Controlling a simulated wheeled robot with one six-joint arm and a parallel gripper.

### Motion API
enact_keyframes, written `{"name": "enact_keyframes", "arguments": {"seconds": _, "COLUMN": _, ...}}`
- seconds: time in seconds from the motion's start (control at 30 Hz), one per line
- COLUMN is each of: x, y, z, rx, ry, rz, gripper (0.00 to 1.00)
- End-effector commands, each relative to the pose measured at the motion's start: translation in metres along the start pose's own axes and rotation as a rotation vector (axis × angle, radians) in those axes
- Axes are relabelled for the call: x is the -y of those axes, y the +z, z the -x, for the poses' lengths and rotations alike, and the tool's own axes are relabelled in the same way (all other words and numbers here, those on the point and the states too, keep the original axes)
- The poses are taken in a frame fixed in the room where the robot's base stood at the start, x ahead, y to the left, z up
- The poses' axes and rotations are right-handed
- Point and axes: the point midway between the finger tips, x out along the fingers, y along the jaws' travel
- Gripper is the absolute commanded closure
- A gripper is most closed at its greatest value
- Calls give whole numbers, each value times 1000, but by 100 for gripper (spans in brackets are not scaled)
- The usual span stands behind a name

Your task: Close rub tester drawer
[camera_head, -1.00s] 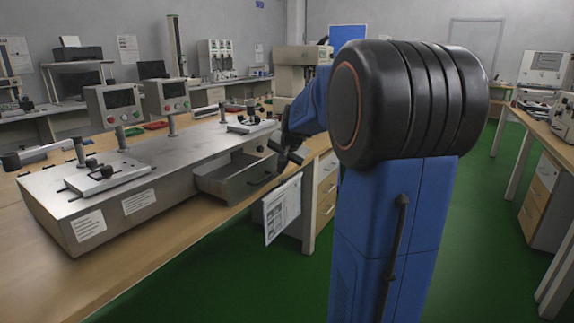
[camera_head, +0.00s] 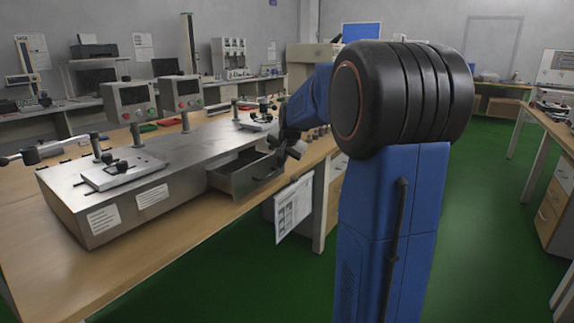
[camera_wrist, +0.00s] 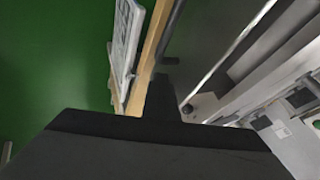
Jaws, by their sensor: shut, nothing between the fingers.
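The rub tester (camera_head: 125,215) is a long grey metal box on the wooden bench. Its drawer (camera_head: 250,180) is pulled out from the front side, and its inside shows. My gripper (camera_head: 287,153) is dark and shut, at the right end of the drawer front. It partly covers that corner, and I cannot tell whether it touches. In the wrist view my gripper (camera_wrist: 165,85) points over the bench edge, with grey metal of the tester and drawer to its right. My gripper's body hides the lower part of that view.
The wooden bench (camera_head: 40,255) runs along the left. A paper sheet (camera_head: 293,208) hangs at its front edge. The green floor (camera_head: 480,200) is open on the right, up to another bench.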

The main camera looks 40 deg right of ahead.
Motion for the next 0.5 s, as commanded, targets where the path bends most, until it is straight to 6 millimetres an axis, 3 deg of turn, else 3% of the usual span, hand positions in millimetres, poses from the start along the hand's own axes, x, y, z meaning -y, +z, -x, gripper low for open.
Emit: {"name": "enact_keyframes", "arguments": {"seconds": 0.5, "x": 96, "y": 1, "z": -52, "rx": 1, "ry": -1, "rz": 2, "gripper": 100}}
